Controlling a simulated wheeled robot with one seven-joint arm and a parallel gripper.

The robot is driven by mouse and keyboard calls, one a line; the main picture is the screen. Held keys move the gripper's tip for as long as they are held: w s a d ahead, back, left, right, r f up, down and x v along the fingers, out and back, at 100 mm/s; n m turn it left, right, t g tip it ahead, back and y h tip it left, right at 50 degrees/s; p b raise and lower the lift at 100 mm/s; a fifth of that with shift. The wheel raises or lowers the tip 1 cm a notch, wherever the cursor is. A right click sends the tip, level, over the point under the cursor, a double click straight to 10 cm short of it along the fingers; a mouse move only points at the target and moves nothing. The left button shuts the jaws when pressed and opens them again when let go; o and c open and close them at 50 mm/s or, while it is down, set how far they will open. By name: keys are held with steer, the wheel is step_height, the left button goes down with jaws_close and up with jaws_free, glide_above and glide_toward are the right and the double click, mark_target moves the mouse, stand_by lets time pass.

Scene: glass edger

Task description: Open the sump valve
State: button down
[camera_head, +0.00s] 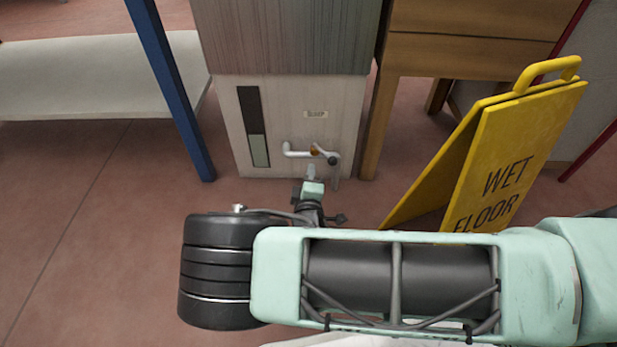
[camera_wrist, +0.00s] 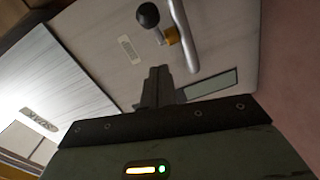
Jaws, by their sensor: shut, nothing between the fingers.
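The sump valve is a small brass body (camera_head: 315,150) on a pale pipe (camera_head: 296,153) low on the cabinet's front panel. Its lever ends in a black ball knob (camera_head: 332,160), to the right of the brass body. The wrist view shows the knob (camera_wrist: 148,15), the brass body (camera_wrist: 171,37) and the pipe (camera_wrist: 186,40). My gripper (camera_head: 311,174) is just in front of and below the valve in the head view. Its fingers (camera_wrist: 158,72) are shut and empty, and appear apart from the knob. Much of the lever is hard to make out.
The pale panel (camera_head: 345,110) carries a small label (camera_head: 316,114) and a dark sight gauge (camera_head: 254,125). A blue post (camera_head: 172,90) stands left. A wooden table leg (camera_head: 378,130) and a yellow wet-floor sign (camera_head: 495,150) stand close on the right. Floor at left is clear.

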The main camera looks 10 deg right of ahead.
steer(key=d+p+v, duration=0.2)
steer(key=p+v, duration=0.1)
steer(key=v, duration=0.6)
steer(key=shift+s+d+p, duration=0.25)
steer(key=shift+s+p, duration=0.15)
